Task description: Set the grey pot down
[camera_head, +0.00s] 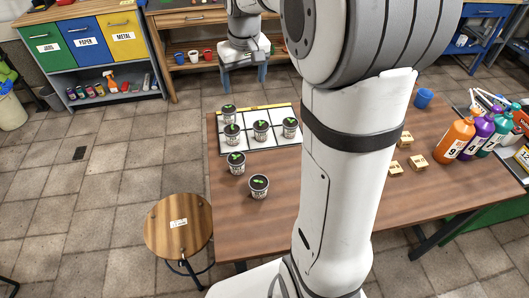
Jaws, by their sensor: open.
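Several small greyish pots with green seedlings stand upright on and near a white gridded tray (246,148) on the brown table. On the tray are a back-left pot (229,117), a pot in front of it (232,138), a middle pot (261,133) and a right pot (290,130). Two more stand on bare wood in front: one pot (237,168) by the tray edge and one pot (259,191) nearer me. I cannot tell which one is the task's grey pot. My gripper (245,65) is open, beyond the table's far edge and apart from the pots. No pot shows in it.
My arm hides the table's middle. To its right are a blue cup (424,97), small tan blocks (418,162) and numbered bottles (455,139). A round wooden stool (178,227) stands at the left. The table (236,222) has bare wood at its front left.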

